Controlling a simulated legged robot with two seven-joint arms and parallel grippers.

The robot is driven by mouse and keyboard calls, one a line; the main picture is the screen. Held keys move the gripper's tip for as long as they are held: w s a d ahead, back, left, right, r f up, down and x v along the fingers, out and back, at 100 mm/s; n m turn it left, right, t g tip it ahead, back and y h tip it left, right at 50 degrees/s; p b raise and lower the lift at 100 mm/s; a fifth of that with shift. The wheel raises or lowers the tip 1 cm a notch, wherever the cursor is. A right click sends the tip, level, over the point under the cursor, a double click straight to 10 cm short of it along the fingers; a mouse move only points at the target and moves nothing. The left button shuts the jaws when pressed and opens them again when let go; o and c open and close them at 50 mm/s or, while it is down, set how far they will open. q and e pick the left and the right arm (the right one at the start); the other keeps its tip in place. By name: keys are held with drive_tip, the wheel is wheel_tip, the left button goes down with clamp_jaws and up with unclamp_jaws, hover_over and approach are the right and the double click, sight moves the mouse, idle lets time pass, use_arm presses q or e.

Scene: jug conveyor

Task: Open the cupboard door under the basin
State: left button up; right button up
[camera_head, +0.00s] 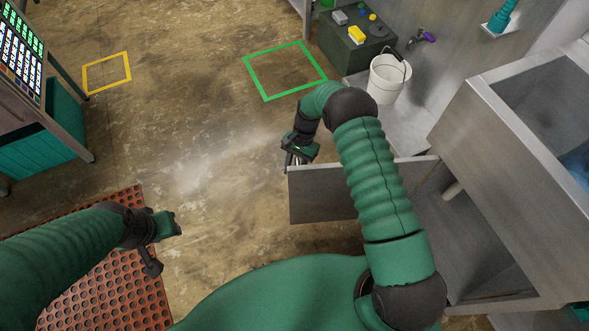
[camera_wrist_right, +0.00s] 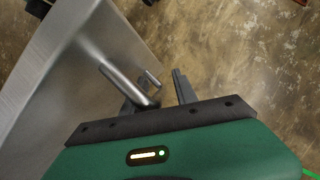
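The grey metal cupboard door (camera_head: 322,196) under the basin (camera_head: 520,130) stands swung well out, showing part of the cupboard interior (camera_head: 460,235). My right gripper (camera_head: 293,160) is at the door's free, left end. In the right wrist view, the bar handle (camera_wrist_right: 122,82) on the door lies close to the left finger of my right gripper (camera_wrist_right: 160,92). The right finger stands apart with a gap, so the gripper looks open. Whether the handle touches a finger is unclear. My left gripper (camera_head: 168,226) is over the floor at lower left, away from the door; its fingers are not clear.
A white bucket (camera_head: 385,80) stands near the wall beyond the door. A dark green box (camera_head: 350,45) with small items is behind it. A red perforated mat (camera_head: 110,290) lies at lower left. The floor left of the door is clear, with a green square outline (camera_head: 285,70).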

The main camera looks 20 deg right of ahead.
drive_tip(key=p+v, duration=0.2)
drive_tip(key=v, duration=1.4)
drive_tip(key=shift+d+r+p, duration=0.2)
drive_tip(key=shift+r+p, duration=0.15)
drive_tip(key=shift+p, duration=0.05)
drive_tip(key=shift+w, duration=0.1)
drive_tip(key=s+a+r+n+t+h+p, duration=0.1)
drive_tip(key=s+r+n+t+h, duration=0.15)
drive_tip(key=s+r+n, duration=0.55)
drive_tip(key=s+a+r+n+t+h+p, duration=0.1)
drive_tip(key=s+a+r+n+t, duration=0.2)
drive_tip(key=s, duration=1)
wheel_tip(320, 180, up, 14)
drive_tip(key=d+m+p, duration=0.1)
drive_tip(key=p, duration=1.2)
drive_tip(key=shift+w, duration=0.15)
